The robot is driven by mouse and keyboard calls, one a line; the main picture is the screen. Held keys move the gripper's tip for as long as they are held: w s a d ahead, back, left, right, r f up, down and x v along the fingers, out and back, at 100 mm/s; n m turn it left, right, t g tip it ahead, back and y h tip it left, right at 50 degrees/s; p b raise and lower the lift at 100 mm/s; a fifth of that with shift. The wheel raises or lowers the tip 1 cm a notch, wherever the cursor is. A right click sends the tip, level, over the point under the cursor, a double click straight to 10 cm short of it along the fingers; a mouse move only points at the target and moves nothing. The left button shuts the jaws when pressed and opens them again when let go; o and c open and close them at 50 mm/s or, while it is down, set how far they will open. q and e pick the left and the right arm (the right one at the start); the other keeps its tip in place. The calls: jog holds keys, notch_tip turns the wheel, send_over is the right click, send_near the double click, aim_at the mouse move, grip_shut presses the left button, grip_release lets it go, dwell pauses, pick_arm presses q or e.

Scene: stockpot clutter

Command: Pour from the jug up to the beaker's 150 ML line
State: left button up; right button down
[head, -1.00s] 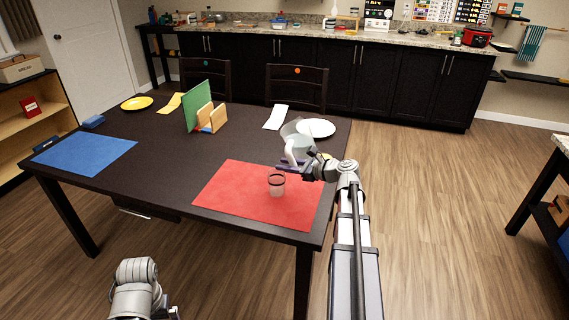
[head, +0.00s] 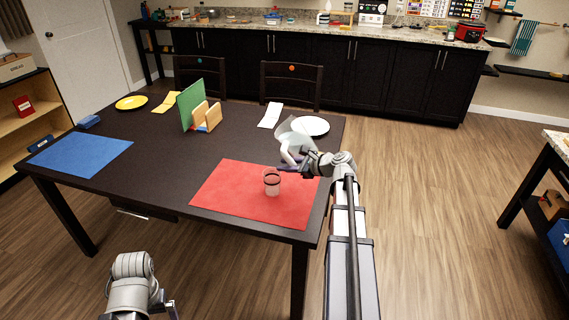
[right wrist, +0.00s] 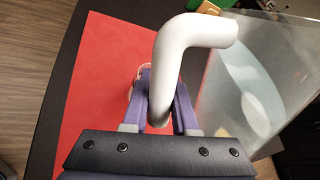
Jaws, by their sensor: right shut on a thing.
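The clear jug (head: 294,130) is held tilted above the table's right side, near the red mat's back edge. Its white handle (right wrist: 172,60) is between the purple fingers of my right gripper (right wrist: 160,108), which is shut on it. In the right wrist view the jug's translucent body (right wrist: 225,85) is at the right, with a pale patch inside. The beaker (head: 272,182) stands upright on the red mat, in front of and left of the jug; its marks and level are too small to read. My left gripper (head: 168,308) is at the bottom edge, partly cut off.
The red mat (head: 235,195) lies at the table's front right. A white plate (head: 311,126) and white napkin (head: 270,115) lie behind the jug. A green board with wooden holder (head: 205,115) stands mid-table. A blue mat (head: 80,153) lies left.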

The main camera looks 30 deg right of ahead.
jog(key=shift+s+d+f+n+g+h+p, duration=0.1)
jog(key=shift+s+d+n+g+h+p, duration=0.1)
jog(key=shift+d+n+g+h+p, duration=0.3)
jog(key=shift+s+d+f+n+g+h+p, duration=0.1)
jog(key=shift+s+d+g+h+p, duration=0.2)
jog(key=shift+p, duration=0.35)
jog(key=shift+w, duration=0.15)
jog(key=shift+d+t+h, duration=0.2)
jog(key=shift+t+h, duration=0.1)
jog(key=shift+h, duration=0.4)
jog(key=shift+d+f, duration=0.1)
jog(key=shift+d, duration=0.15)
jog(key=shift+d+r+t+h+b, duration=0.2)
jog(key=shift+t+h+b, duration=0.4)
jog(key=shift+h+b, duration=0.35)
dwell(4.8)
